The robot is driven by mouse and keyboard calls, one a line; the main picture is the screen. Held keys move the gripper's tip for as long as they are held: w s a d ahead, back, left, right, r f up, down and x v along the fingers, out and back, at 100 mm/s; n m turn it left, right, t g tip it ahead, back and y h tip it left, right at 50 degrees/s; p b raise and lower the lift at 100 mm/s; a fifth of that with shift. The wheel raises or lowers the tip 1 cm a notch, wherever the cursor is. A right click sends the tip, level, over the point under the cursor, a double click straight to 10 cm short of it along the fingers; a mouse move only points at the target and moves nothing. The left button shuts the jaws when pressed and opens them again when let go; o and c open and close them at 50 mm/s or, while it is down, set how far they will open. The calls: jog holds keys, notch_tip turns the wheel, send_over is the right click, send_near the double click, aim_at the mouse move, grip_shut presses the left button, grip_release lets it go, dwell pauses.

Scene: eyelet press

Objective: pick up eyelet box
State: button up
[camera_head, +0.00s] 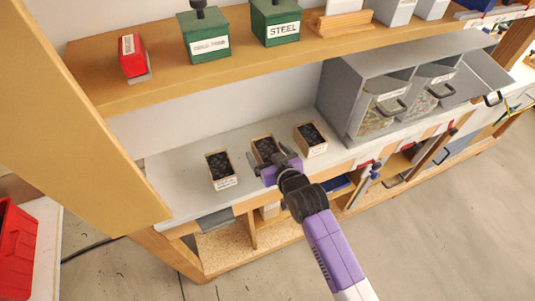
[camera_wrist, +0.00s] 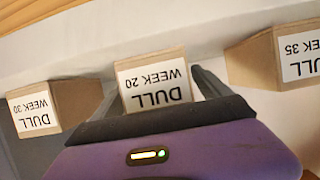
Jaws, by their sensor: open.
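Three small open cardboard boxes with dark contents stand in a row on the grey counter in the head view: a left box (camera_head: 221,170), a middle box (camera_head: 263,148) and a right box (camera_head: 311,139). In the wrist view the labels appear upside down: DULL WEEK 20 on the central box (camera_wrist: 155,84), WEEK 30 on the box at the left (camera_wrist: 50,108) and WEEK 35 on the box at the right (camera_wrist: 285,55). My gripper (camera_head: 275,160) is at the front of the middle box. Its open fingers lie on either side of the central box; contact cannot be told.
The counter (camera_head: 178,190) has free room at its left end. A grey bin unit (camera_head: 345,95) stands to the right. A wooden shelf (camera_head: 165,85) above carries a red box (camera_head: 132,57) and green boxes (camera_head: 207,40). A wooden side panel (camera_head: 70,110) bounds the left.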

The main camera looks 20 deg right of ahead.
jog(key=c, duration=1.5)
jog(key=shift+r, duration=0.15)
jog(key=shift+c, duration=0.2)
